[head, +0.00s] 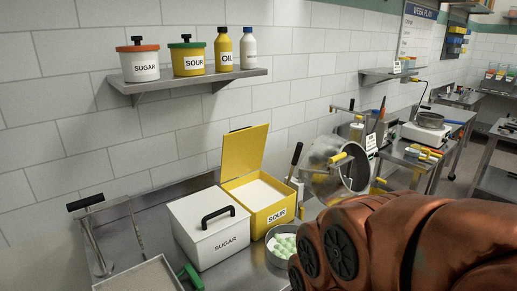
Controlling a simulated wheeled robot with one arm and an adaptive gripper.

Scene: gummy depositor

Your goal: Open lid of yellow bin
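The yellow bin (259,222) labelled SOUR stands on the metal counter, against the right side of the white SUGAR bin. Its yellow lid (243,151) is open, standing up and leaning back toward the tiled wall, with a dark handle at its top edge. Pale contents show inside the bin. My reddish-brown arm fills the lower right of the head view, to the right of the yellow bin and apart from it. My gripper cannot be made out in this view.
The white SUGAR bin (206,237) is closed, with a black handle. A bowl of green pieces (284,244) sits in front of the yellow bin. A tilted metal pot (325,169) stands to its right. A wall shelf (190,84) with containers hangs above.

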